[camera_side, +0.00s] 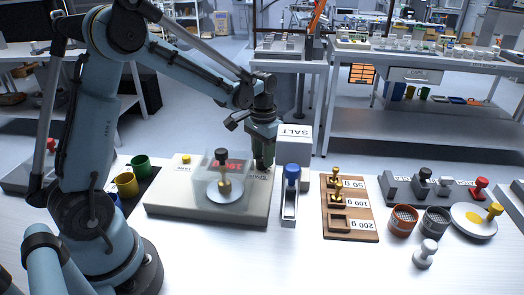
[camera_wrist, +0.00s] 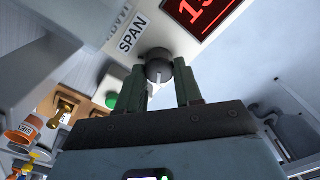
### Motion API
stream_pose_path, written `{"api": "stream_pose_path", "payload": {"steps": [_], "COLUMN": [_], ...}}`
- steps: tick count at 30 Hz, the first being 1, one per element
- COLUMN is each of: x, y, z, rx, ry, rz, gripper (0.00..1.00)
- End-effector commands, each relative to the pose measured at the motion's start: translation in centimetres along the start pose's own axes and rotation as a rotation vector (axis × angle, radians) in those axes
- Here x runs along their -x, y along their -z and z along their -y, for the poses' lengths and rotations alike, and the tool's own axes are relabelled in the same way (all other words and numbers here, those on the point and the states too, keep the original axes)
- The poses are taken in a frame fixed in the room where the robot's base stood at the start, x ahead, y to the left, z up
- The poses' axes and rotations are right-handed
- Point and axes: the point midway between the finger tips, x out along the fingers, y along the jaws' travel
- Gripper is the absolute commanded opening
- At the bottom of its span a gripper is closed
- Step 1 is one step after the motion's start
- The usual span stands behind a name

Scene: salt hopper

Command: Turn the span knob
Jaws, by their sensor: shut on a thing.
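The span knob (camera_wrist: 158,68) is a dark grey round knob with a light pointer line, beside a white SPAN label (camera_wrist: 131,36) in the wrist view. My gripper (camera_wrist: 161,64) has its two green fingers on either side of the knob and is shut on it. In the side view my gripper (camera_side: 263,166) reaches down to the right rear end of the balance (camera_side: 205,212), and the knob is hidden there. The balance's red display (camera_wrist: 203,10) shows partly in the wrist view. A clear cover stands over a brass weight (camera_side: 224,180) on its pan.
A blue-knobbed slide (camera_side: 291,190) is just right of the balance. A wooden weight rack (camera_side: 347,215), sieve cups (camera_side: 403,220) and stamps stand further right.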

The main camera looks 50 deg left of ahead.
Motion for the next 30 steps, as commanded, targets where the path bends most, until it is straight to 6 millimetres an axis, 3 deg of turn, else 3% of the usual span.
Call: {"api": "stream_pose_path", "payload": {"steps": [19,20,21,24,30], "x": [0.0,0.0,0.0,0.0,0.0], "y": [0.12,0.13,0.12,0.09,0.06], "z": [-0.02,-0.02,-0.02,-0.02,-0.02], "rx": [-0.062,-0.062,-0.062,-0.062,-0.061], "ry": [0.001,0.001,0.001,0.001,0.0], "rz": [-0.004,-0.005,-0.004,-0.003,-0.002], "gripper": [0.04,0.39,0.46,0.6,0.6]}}
